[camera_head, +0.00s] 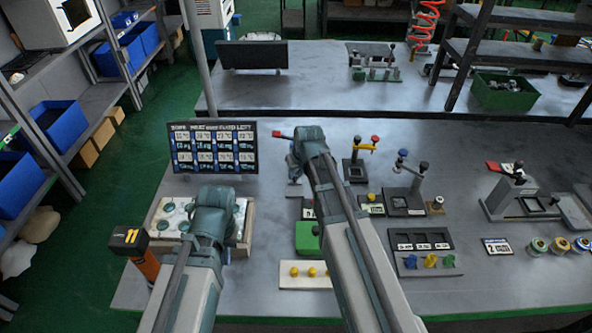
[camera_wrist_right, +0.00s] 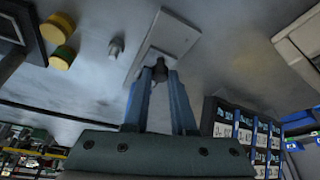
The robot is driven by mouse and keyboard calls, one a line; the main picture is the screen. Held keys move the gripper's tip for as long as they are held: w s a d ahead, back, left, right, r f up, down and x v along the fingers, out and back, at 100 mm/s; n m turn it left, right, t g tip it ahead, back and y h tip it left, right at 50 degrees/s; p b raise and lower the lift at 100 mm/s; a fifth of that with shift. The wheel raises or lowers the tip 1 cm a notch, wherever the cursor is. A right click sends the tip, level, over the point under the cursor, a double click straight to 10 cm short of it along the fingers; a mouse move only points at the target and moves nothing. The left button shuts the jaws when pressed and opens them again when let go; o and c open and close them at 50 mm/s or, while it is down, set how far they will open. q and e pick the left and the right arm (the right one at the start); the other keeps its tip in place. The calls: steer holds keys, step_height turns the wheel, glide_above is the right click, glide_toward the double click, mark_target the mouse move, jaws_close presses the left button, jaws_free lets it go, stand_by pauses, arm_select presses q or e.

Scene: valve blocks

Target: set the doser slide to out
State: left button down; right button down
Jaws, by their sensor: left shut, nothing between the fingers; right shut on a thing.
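In the right wrist view, the two fingers of my right gripper (camera_wrist_right: 160,80) are shut on a small dark knob (camera_wrist_right: 160,72) at the end of a pale grey slide plate (camera_wrist_right: 170,37), which appears to be the doser slide. Its setting cannot be read. In the head view, my right gripper (camera_head: 308,148) is at the middle of the bench, and its arm hides most of what it holds. My left gripper (camera_head: 212,208) is over the pale tray with green round spots (camera_head: 157,215) at the left; its fingertips are mostly hidden and it holds nothing that shows.
A label board (camera_head: 213,147) stands behind the left gripper. A red lever (camera_head: 283,135) shows just left of the right gripper. Valve stands (camera_head: 355,168), a green block (camera_head: 307,238) and a base with yellow knobs (camera_head: 304,275) surround the right arm. Bare bench lies behind them.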

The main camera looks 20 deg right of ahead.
steer(key=s, duration=0.2)
steer(key=s+a, duration=0.1)
steer(key=s, duration=0.1)
steer(key=shift+s+a, duration=0.15)
steer(key=shift+s, duration=0.15)
steer(key=shift+w, duration=0.1)
steer(key=c, duration=0.7)
jaws_free()
steer(key=shift+c, duration=0.2)
arm_select(q)
steer(key=shift+r, duration=0.15)
arm_select(e)
steer(key=shift+r, duration=0.15)
arm_select(q)
steer(key=shift+r+p, duration=0.55)
steer(key=shift+p, duration=0.15)
arm_select(e)
steer(key=shift+s+r, duration=0.25)
steer(key=shift+r, duration=0.3)
arm_select(q)
step_height(320, 180, up, 11)
steer(key=p, duration=1.1)
steer(key=shift+r, duration=0.15)
arm_select(e)
steer(key=v, duration=1.2)
steer(key=shift+s, duration=0.15)
